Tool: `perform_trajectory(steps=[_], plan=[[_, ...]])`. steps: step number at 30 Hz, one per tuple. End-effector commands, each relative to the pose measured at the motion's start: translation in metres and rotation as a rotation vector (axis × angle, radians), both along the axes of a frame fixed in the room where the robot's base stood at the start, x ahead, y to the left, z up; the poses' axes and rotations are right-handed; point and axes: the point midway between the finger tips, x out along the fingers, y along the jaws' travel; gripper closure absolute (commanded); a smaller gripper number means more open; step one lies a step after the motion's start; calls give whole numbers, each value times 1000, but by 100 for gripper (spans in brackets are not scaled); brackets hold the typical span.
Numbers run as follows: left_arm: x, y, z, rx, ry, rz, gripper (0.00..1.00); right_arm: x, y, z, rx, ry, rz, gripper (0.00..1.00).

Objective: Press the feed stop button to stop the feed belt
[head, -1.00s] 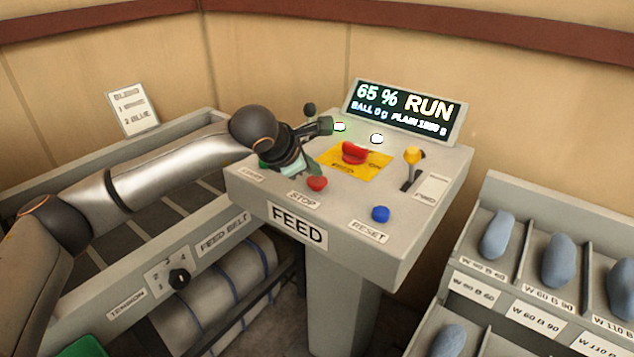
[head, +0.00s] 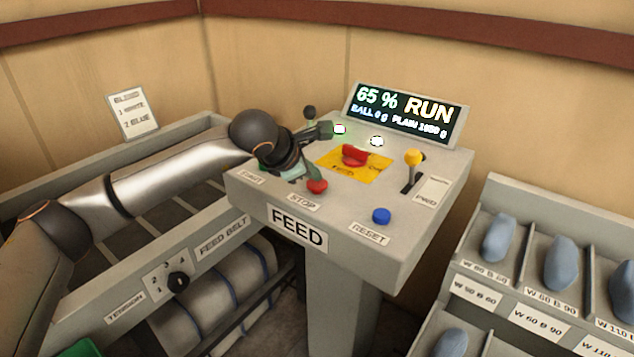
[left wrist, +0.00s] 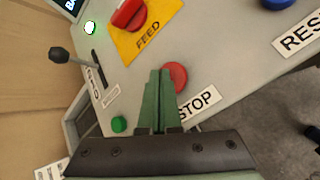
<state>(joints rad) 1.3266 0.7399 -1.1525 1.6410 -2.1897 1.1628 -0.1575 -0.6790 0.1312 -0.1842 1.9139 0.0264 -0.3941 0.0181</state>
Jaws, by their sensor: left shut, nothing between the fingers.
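The red stop button (head: 317,186) sits near the front edge of the feed panel (head: 345,225), behind its STOP label (head: 304,202). It also shows in the left wrist view (left wrist: 178,75), partly behind my fingertips. My left gripper (head: 302,171) is shut and empty, its fingertips right beside or over the button. I cannot tell whether they touch it. In the left wrist view the closed green fingers (left wrist: 160,80) point at the button's left side. The display (head: 408,110) reads 65 % and RUN. My right gripper is not in view.
A red switch (head: 354,156) on a yellow plate, a blue reset button (head: 381,215) and a yellow-knobbed lever (head: 413,160) stand on the panel. A green button (left wrist: 119,124) and a black-knobbed lever (left wrist: 58,55) are near my fingers. Bins stand at right.

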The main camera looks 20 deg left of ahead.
Motion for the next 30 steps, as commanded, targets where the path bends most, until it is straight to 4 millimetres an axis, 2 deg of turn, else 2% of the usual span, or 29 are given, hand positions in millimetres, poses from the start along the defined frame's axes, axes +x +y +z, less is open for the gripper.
perform_trajectory(steps=[16,30], plan=[[0,0,-7,1,3,0,100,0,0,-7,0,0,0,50],[0,0,0,1,3,1,100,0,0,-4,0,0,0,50]])
